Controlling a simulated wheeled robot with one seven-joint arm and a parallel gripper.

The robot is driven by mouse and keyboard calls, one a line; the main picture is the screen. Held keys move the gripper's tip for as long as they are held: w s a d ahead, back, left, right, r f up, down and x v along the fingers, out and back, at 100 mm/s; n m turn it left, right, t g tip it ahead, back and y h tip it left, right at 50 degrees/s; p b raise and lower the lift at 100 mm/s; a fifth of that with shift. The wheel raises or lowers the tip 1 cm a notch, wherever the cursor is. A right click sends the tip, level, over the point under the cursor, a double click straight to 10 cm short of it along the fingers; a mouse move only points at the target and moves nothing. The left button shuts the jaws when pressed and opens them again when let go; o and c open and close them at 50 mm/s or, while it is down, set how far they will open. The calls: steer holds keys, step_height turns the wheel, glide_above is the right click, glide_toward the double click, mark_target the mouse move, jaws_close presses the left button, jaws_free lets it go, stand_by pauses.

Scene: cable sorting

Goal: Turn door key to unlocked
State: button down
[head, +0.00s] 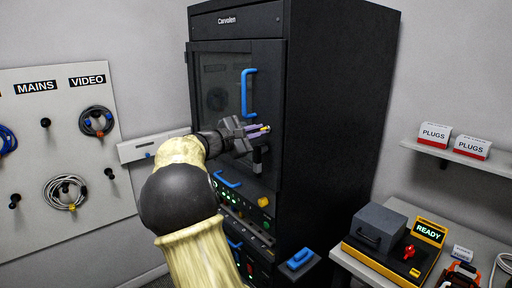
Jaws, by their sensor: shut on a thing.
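The dark rack cabinet (340,110) stands in the middle of the head view, its glazed door (217,85) closed on the front. A blue upright handle (246,92) is on the door. My gripper (262,130) is at the door's right edge, below the handle. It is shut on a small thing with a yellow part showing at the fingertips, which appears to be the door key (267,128). The fingers hide most of the key and the lock, so its turn angle cannot be told. A black block (258,158) is just below the gripper.
Blue drawer handles (228,180) and a panel of lit buttons sit below the door. A board with hung cables (65,190) is on the left wall. A bench at right holds a yellow-edged box (380,262) and a READY sign (430,232).

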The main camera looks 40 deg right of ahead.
steer(key=m+b, duration=0.2)
steer(key=b, duration=0.1)
steer(key=f+m+b, duration=0.1)
steer(key=m+b, duration=0.1)
steer(key=b, duration=0.1)
steer(key=m+b, duration=0.4)
steer(key=shift+s+r+b, duration=0.1)
steer(key=shift+r+b, duration=0.05)
steer(key=shift+b, duration=0.15)
steer(key=c, duration=1.5)
jaws_free()
steer(key=shift+a, duration=0.1)
steer(key=a+b, duration=0.2)
steer(key=a, duration=1.5)
steer(key=shift+a+b, duration=0.15)
steer(key=shift+b, duration=0.15)
